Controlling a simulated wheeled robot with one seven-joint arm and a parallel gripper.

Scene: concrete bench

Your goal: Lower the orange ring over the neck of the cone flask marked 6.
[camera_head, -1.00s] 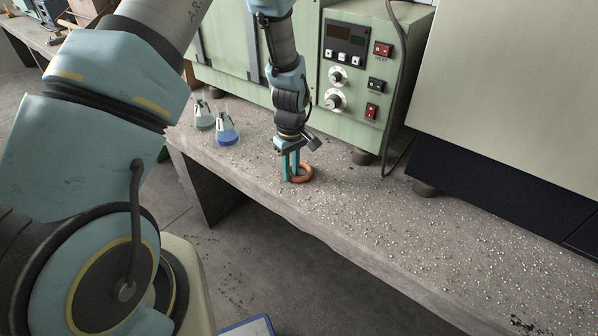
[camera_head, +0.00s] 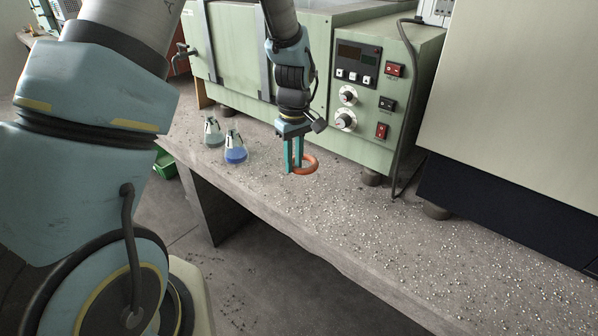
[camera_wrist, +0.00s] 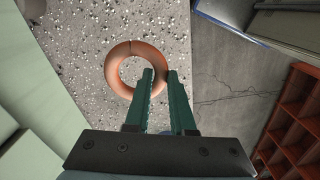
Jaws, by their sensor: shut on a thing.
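My gripper (camera_head: 294,171) is shut on the right-hand wall of the orange ring (camera_head: 311,161), which it holds above the bench in front of the green device. In the wrist view the ring (camera_wrist: 118,70) lies ahead of the fingers, and its wall passes between my two green fingertips (camera_wrist: 160,76). Two cone flasks stand upright on the bench to the left of the gripper. The nearer flask (camera_head: 235,154) holds blue liquid; the farther flask (camera_head: 213,137) looks grey-green inside. Their marks are too small to read, so I cannot tell which is 6. Neither flask shows in the wrist view.
The green device (camera_head: 365,100) with knobs and switches stands behind the gripper. A dark cable (camera_head: 413,110) hangs at its right side. A large pale cabinet (camera_head: 520,90) fills the right. The speckled concrete bench (camera_head: 400,250) is clear in front, and its front edge is close.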

